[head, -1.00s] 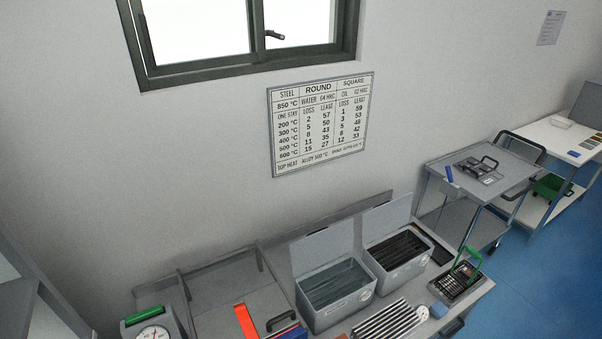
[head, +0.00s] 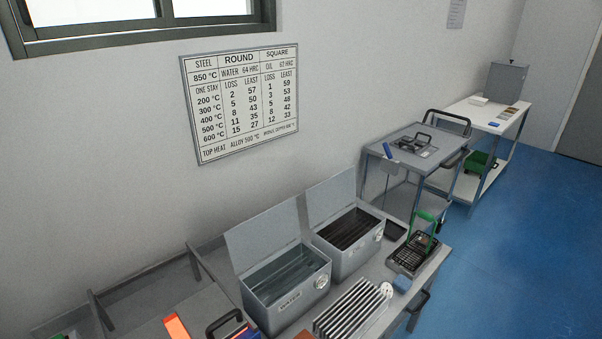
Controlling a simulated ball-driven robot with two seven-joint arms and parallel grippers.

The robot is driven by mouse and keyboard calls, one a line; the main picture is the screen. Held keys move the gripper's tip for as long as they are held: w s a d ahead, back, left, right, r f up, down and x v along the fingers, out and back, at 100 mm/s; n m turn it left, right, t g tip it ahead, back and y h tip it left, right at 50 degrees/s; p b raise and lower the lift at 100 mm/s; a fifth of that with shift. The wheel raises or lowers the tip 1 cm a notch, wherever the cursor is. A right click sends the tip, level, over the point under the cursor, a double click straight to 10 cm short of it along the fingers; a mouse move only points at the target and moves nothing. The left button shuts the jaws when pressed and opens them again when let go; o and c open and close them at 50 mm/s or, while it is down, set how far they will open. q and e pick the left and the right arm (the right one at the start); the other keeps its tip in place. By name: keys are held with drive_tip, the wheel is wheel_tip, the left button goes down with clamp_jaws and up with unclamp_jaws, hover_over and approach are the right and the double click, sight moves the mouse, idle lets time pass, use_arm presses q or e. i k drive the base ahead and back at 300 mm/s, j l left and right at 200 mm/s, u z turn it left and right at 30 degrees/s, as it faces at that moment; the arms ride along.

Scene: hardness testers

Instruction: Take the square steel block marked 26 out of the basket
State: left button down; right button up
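A black wire basket (head: 411,258) with a green handle (head: 424,220) stands at the right end of the near bench. Its contents are too small to make out, and I cannot see a block marked 26. Neither of my grippers is in view.
An open tank marked WATER (head: 288,301) and a second open tank with dark liquid (head: 350,262) stand left of the basket. A grey cart (head: 400,172) and white table (head: 480,118) stand beyond. Blue floor is clear at right.

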sight(421, 240)
drive_tip(key=i+l+z, duration=0.1)
drive_tip(key=l+z, duration=0.15)
drive_tip(key=l, duration=0.2)
drive_tip(key=i+l+z, duration=0.25)
drive_tip(key=l, duration=0.15)
drive_tip(key=i+l+z, duration=0.75)
drive_tip(key=i+l, duration=0.2)
drive_tip(key=i+l+z, duration=0.35)
drive_tip(key=i, duration=0.2)
drive_tip(key=i+u, duration=0.2)
drive_tip(key=i, duration=0.3)
drive_tip(key=i+l+u, duration=0.25)
drive_tip(key=i, duration=0.3)
drive_tip(key=i+l+u, duration=0.1)
drive_tip(key=i+u, duration=0.15)
drive_tip(key=u, duration=0.25)
drive_tip(key=i+l+u, duration=0.15)
drive_tip(key=u, duration=0.35)
drive_tip(key=i+l+u, duration=0.25)
drive_tip(key=u, duration=0.25)
drive_tip(key=i+l+u, duration=0.15)
drive_tip(key=l+u, duration=0.15)
drive_tip(key=u, duration=0.2)
